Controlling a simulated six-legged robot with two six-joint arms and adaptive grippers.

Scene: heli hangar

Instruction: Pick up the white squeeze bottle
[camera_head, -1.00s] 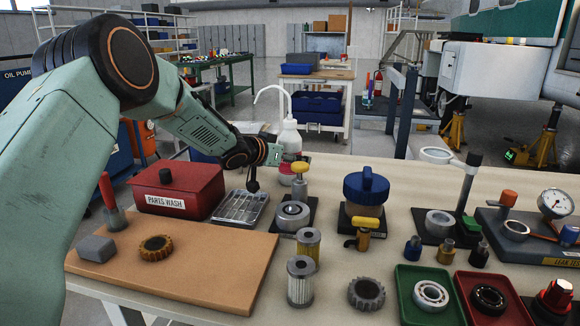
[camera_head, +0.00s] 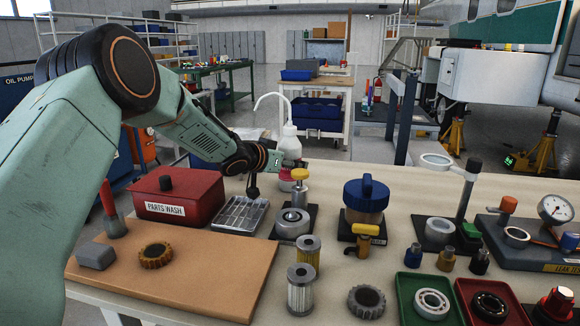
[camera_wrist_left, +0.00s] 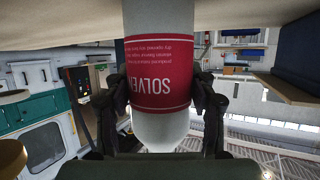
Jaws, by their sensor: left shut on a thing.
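The white squeeze bottle (camera_head: 290,146) stands upright behind the tool row near the bench's far edge, its thin curved spout bending to the left. My left gripper (camera_head: 284,160) reaches it from the left and is shut on its body. In the left wrist view, the bottle's red label (camera_wrist_left: 160,74) with white lettering sits between the two dark fingers (camera_wrist_left: 160,100), one touching each side. A yellow-topped part (camera_head: 299,180) stands in front of the bottle and hides some of its lower end. I cannot tell whether its base touches the bench. My right gripper is not in view.
A red parts wash box (camera_head: 178,196) and a metal tray (camera_head: 240,214) lie below my left arm. A blue-lidded jar (camera_head: 366,197) stands right of the bottle. Metal filters (camera_head: 300,290) and a gear (camera_head: 366,301) are nearer. The bench right of the bottle's rear has free room.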

